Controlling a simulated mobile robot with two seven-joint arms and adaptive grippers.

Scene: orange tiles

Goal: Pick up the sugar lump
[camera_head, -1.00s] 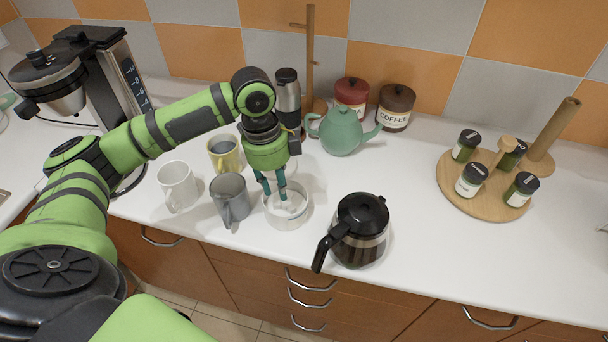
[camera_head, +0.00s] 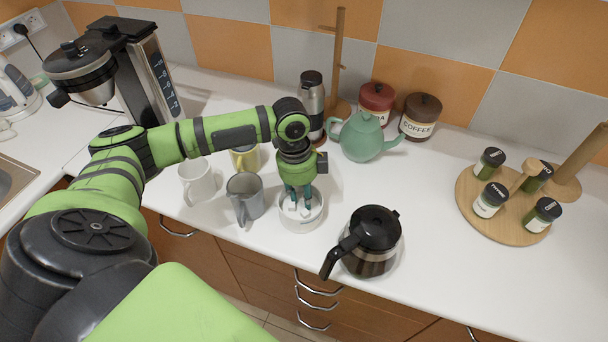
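A round white bowl (camera_head: 301,224) stands on the counter, left of the coffee pot, with small white lumps inside. Single sugar lumps are too small and pale to tell apart clearly. My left gripper (camera_head: 300,208) points down into the bowl, its two dark teal fingers apart and their tips low inside the rim. I see no lump clearly between the fingers. My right gripper is not in view.
A glass coffee pot (camera_head: 371,247) stands close on the right. A grey mug (camera_head: 245,199), a white mug (camera_head: 198,182) and a yellow mug (camera_head: 246,158) are on the left. A teal teapot (camera_head: 363,138) and a steel flask (camera_head: 312,100) are behind. The counter's middle right is clear.

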